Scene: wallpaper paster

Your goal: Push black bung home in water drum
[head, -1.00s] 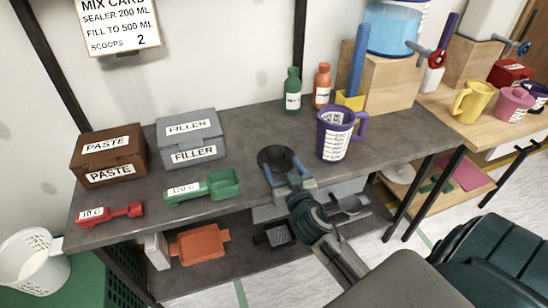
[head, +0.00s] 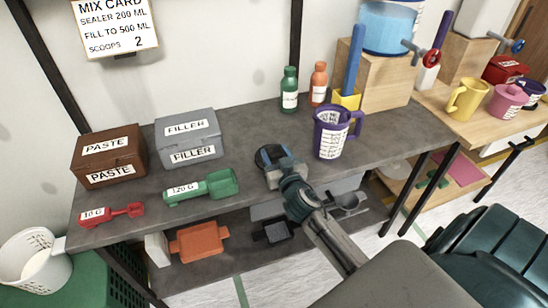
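A black round piece (head: 265,152), which looks like the black bung, is at the front middle of the grey bench. My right gripper (head: 274,157) is low over it, its blue fingers apart at the piece and partly covering it. I cannot tell whether they grip it or only stand around it. The water drum (head: 388,28), clear with blue water and a red-handled tap, stands on a wooden block at the back right. Its top is cut off by the picture edge. My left gripper is not in view.
A purple mug (head: 332,140) stands right of my gripper. Green (head: 289,90) and orange (head: 319,84) bottles are behind. A green scoop (head: 205,187), a grey filler box (head: 188,138) and a brown paste box (head: 110,156) are left. A blue upright (head: 355,60) stands before the wooden block.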

